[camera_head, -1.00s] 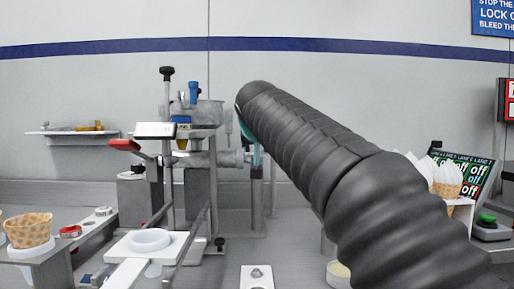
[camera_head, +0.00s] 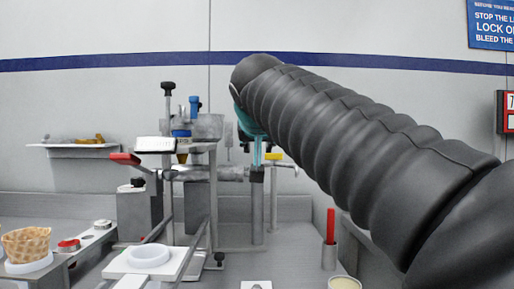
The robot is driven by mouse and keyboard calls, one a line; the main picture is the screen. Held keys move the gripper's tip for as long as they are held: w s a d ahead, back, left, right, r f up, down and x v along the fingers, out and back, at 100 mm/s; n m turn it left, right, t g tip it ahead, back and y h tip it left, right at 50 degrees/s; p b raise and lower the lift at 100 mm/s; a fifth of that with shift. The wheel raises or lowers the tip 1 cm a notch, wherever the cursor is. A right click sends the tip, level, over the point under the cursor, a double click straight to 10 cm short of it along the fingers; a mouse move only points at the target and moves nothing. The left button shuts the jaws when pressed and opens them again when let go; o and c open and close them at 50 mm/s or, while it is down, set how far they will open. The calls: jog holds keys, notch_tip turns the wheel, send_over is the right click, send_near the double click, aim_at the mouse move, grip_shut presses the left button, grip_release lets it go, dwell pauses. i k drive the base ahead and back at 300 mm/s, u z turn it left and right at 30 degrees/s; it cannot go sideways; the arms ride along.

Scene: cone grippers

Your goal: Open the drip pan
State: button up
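I cannot pick out the drip pan for certain. A metal dispensing machine (camera_head: 200,170) with a red-handled lever (camera_head: 125,158) stands at centre left. In front of it is a white square plate (camera_head: 123,264) with a round white ring (camera_head: 149,256). My arm, in a black ribbed sleeve, reaches from the lower right up to the centre, beside the machine's right side. A teal part (camera_head: 249,124) shows under the arm's far end and seems to belong to my gripper. The fingertips cannot be made out, and no held thing shows.
A waffle cone cup (camera_head: 27,243) stands on the left counter near red and silver round parts (camera_head: 68,246). A metal cup with a red handle (camera_head: 330,243) stands right of centre, with a pale-filled container (camera_head: 344,284) below it. A wall shelf (camera_head: 84,151) is at left.

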aim_at(194, 272)
jog(key=k, duration=1)
